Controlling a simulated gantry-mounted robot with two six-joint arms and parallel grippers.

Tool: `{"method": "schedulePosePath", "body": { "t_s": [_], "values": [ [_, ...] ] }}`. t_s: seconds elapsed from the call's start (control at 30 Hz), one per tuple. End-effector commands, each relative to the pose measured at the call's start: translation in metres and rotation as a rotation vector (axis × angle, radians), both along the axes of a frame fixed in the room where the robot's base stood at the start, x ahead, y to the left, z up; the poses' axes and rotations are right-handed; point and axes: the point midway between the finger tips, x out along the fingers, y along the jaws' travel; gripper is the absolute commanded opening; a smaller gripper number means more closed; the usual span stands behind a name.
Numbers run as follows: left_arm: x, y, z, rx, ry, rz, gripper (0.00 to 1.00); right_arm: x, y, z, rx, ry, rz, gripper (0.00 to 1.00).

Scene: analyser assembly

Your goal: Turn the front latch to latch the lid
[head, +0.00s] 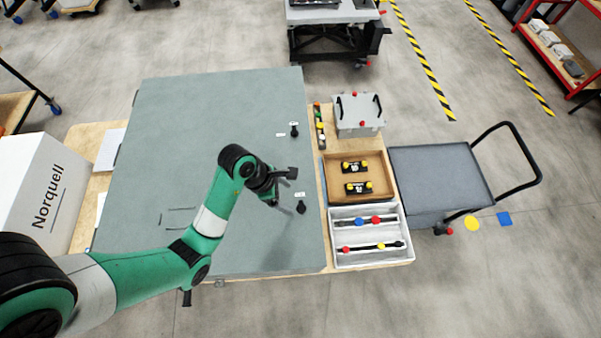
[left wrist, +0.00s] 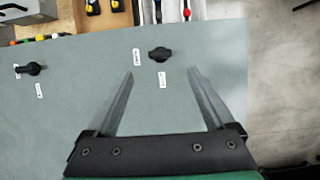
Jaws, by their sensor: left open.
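A large flat grey lid (head: 200,150) covers most of the table. Two black latches sit along its right edge in the head view. The nearer, front latch (head: 301,206) is just beyond my left gripper (head: 287,188); the other latch (head: 294,130) is farther back. In the left wrist view the front latch (left wrist: 160,54) lies crosswise just past the fingertips and between their lines, with small white labels beside it. The far latch (left wrist: 30,69) is at the left. My left gripper (left wrist: 161,75) is open and empty, above the lid. My right gripper is not in view.
Right of the lid are a white tray (head: 333,258) with rods, a wooden box (head: 378,193) with black parts, a grey case (head: 346,124) and a narrow strip of small parts (head: 320,128). A white carton (head: 45,190) stands left. The lid's middle is clear.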

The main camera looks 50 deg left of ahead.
Motion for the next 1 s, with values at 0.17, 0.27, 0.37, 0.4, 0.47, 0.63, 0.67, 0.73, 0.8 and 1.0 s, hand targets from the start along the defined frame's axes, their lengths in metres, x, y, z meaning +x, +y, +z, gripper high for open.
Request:
{"method": "schedulePosePath", "body": {
  "t_s": [0.17,0.27,0.37,0.4,0.47,0.63,0.67,0.73,0.8,1.0],
  "values": [
    [0.012,-0.009,-0.037,-0.002,0.005,-0.003,0.88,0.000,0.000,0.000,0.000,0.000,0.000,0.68],
    [0.020,-0.014,-0.058,-0.001,0.003,-0.003,0.88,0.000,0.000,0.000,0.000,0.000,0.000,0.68],
    [0.026,-0.017,-0.073,-0.001,0.002,-0.003,0.88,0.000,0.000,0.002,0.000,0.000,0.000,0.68],
    [0.028,-0.018,-0.077,-0.001,0.002,-0.002,0.88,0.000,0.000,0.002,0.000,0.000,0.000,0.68],
    [0.030,-0.019,-0.083,0.000,0.000,-0.001,0.88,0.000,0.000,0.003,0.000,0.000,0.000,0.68],
    [0.032,-0.020,-0.089,0.001,-0.003,0.000,0.88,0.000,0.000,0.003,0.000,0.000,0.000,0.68],
    [0.032,-0.020,-0.089,0.001,-0.003,0.000,0.88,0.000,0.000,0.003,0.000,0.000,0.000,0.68],
    [0.032,-0.020,-0.089,0.001,-0.003,0.000,0.88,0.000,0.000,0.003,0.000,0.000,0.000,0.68],
    [0.032,-0.020,-0.089,0.001,-0.003,0.000,0.88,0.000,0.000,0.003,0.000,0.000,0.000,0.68],
    [0.032,-0.020,-0.089,0.000,-0.002,-0.001,0.53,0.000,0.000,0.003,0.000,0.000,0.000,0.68]
  ]
}}
